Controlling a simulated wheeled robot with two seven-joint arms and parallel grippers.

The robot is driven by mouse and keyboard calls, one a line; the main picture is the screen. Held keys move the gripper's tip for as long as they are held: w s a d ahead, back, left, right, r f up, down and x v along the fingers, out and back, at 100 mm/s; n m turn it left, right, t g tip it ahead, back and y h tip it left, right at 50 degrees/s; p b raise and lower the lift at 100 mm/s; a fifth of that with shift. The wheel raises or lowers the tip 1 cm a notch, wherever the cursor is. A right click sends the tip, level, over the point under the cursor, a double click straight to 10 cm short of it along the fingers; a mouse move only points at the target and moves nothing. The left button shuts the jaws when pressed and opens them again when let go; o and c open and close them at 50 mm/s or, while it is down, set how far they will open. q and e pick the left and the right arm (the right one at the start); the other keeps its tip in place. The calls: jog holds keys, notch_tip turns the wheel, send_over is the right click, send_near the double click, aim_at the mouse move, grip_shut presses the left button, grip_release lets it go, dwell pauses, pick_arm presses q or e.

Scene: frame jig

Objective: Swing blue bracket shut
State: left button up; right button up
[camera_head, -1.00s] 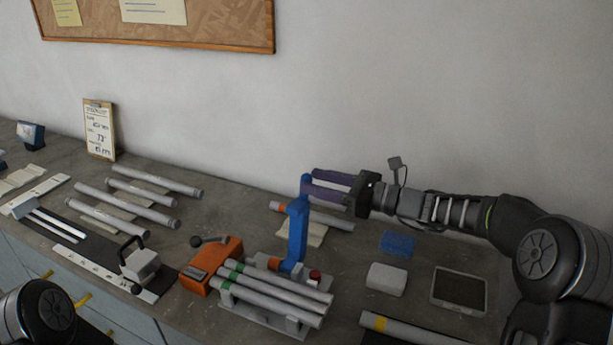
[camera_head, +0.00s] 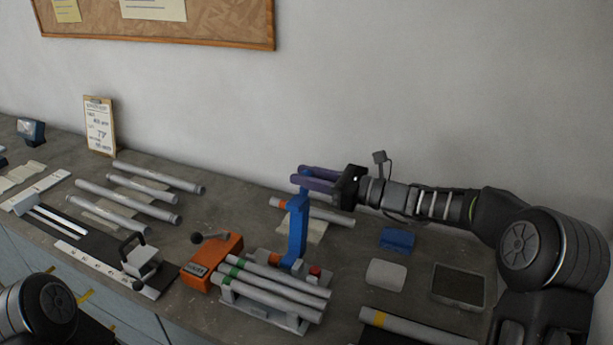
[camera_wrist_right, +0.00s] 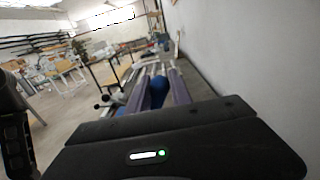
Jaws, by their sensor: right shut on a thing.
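The blue bracket (camera_head: 298,228) stands upright at the back of the jig (camera_head: 268,317), its top end up in the air. My right gripper (camera_head: 304,176) has its purple fingers at the top of the bracket and is shut on it. In the right wrist view the blue bracket (camera_wrist_right: 158,88) shows between the two fingers. The jig holds several grey tubes (camera_head: 275,285) with green bands, lying side by side below the bracket. Only a dark joint of my left arm shows at the lower left; its gripper is out of view.
An orange block (camera_head: 212,262) with a black-knobbed lever stands left of the jig. A blue sponge (camera_head: 397,239), a white block (camera_head: 386,274) and a dark tablet (camera_head: 458,286) lie to the right. Loose tubes (camera_head: 140,188) lie at the left. The wall is close behind.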

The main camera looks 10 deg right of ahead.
grip_shut()
dwell(0.5)
pick_arm(q)
jog(key=shift+f, duration=0.1)
dwell(0.3)
